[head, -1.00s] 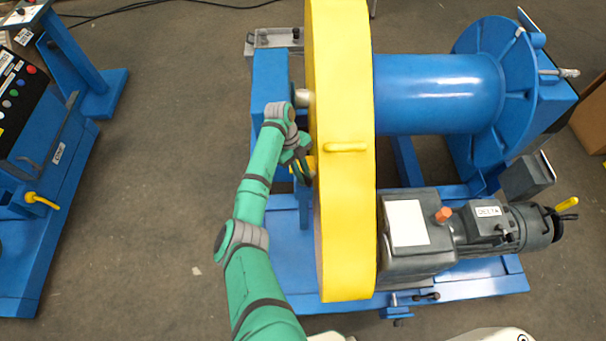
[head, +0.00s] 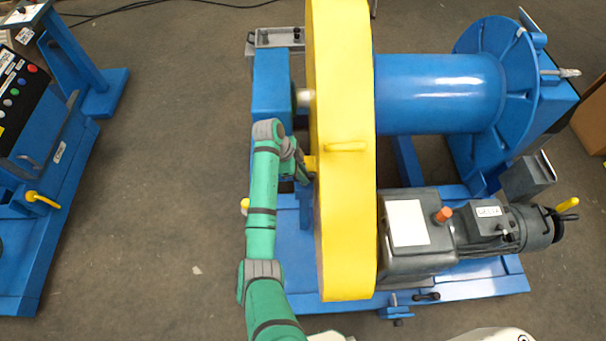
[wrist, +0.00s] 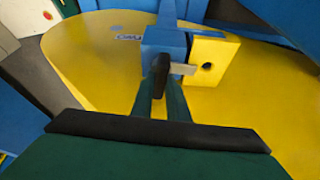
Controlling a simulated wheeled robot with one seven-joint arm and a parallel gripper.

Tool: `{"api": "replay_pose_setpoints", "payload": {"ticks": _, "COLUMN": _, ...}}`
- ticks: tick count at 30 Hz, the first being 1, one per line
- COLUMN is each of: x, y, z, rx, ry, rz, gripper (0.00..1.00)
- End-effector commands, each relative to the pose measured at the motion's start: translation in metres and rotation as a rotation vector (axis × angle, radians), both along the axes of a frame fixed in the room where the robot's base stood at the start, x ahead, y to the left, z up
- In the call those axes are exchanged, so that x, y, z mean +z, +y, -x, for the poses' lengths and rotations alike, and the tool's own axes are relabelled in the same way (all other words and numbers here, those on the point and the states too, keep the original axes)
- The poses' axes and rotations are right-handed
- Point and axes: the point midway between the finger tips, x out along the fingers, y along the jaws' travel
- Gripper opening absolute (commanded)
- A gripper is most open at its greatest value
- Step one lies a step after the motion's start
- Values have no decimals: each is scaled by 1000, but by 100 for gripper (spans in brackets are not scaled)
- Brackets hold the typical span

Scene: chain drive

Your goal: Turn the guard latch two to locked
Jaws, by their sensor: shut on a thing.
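The guard latch shows in the wrist view as a blue block (wrist: 162,45) on the yellow guard, with a pale metal bar (wrist: 183,68) pointing right toward a yellow block (wrist: 212,60) with a dark hole. My gripper (wrist: 160,80) is shut on the latch's dark handle part, which the fingers partly hide. In the head view my gripper (head: 302,168) is at the left face of the tall yellow guard (head: 345,220), beside a small yellow piece (head: 310,163). The latch itself is mostly hidden there by my wrist. A label beside the blue block is only partly readable.
The blue drum (head: 437,95) and the grey motor (head: 490,228) stand right of the guard. A yellow handle (head: 245,205) shows just left of my arm. A blue control bench (head: 45,215) stands at far left, with clear floor (head: 160,190) between.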

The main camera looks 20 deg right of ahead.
Motion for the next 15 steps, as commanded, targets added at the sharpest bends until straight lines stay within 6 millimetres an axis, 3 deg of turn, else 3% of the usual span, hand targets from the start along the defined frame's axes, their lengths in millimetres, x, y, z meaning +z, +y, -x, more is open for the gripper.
{"api": "replay_pose_setpoints", "payload": {"ticks": 15, "x": 1, "y": 1, "z": 0, "rx": 100, "ry": 0, "rz": 0, "gripper": 0}}
